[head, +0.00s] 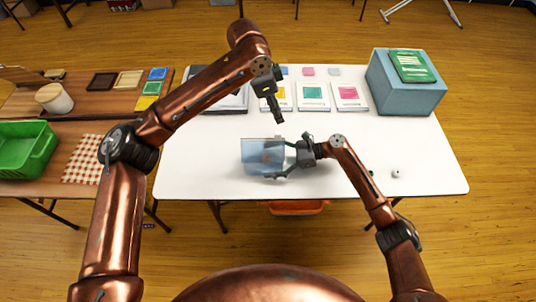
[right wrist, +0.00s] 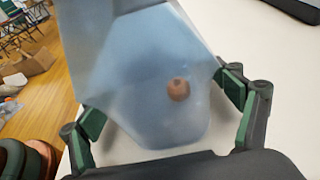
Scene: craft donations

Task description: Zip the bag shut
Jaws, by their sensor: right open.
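The bag (head: 262,152) is a translucent pale-blue pouch near the front middle of the white table. In the right wrist view the bag (right wrist: 140,80) fills the middle, with a small round brown thing (right wrist: 178,90) showing in or through it. My right gripper (head: 284,157) is at the bag's right side with its fingers spread. In the right wrist view its green-padded fingers stand on either side of the bag's near end; contact is unclear. My left gripper (head: 276,110) points down behind the bag, apart from it, with nothing visible in it. I cannot make out the bag's zip.
Cards with coloured squares (head: 313,95) lie behind the bag. A blue box (head: 405,88) with a green booklet (head: 411,65) stands at back right. A small white object (head: 395,173) lies at right. A green crate (head: 25,150) is on the left table. The table's front right is mostly clear.

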